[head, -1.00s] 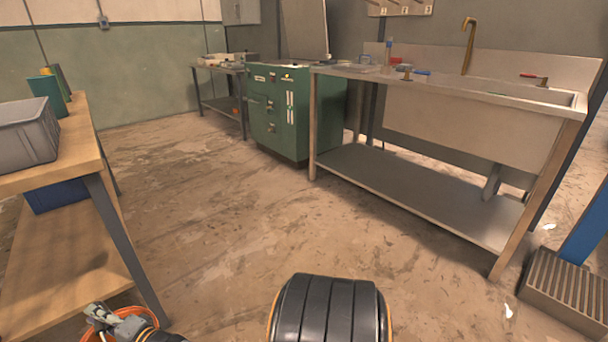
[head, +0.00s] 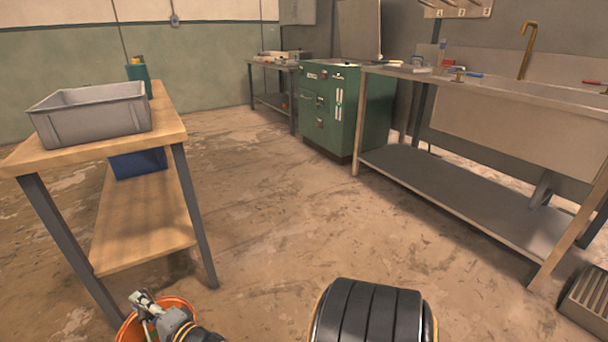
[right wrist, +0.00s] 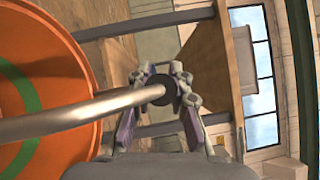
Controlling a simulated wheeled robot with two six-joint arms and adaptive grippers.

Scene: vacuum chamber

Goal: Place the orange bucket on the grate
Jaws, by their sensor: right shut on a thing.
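The orange bucket (head: 126,330) shows at the bottom left of the head view, cut off by the frame edge. In the right wrist view the bucket (right wrist: 75,60) fills the left side, with a green ring on its surface. My right gripper (head: 147,306) is at the bucket in the head view. In the right wrist view the gripper (right wrist: 161,88) is shut on the dark grip of the bucket's metal handle (right wrist: 70,117). The grate (head: 589,298) is on the floor at the right edge, partly cut off. My left gripper is not in view.
A wooden table (head: 165,131) with a grey crate (head: 95,115) on top and a blue bin (head: 138,163) below stands left, close to the bucket. A metal sink bench (head: 470,90) stands right, a green cabinet (head: 340,110) behind. The floor between is open.

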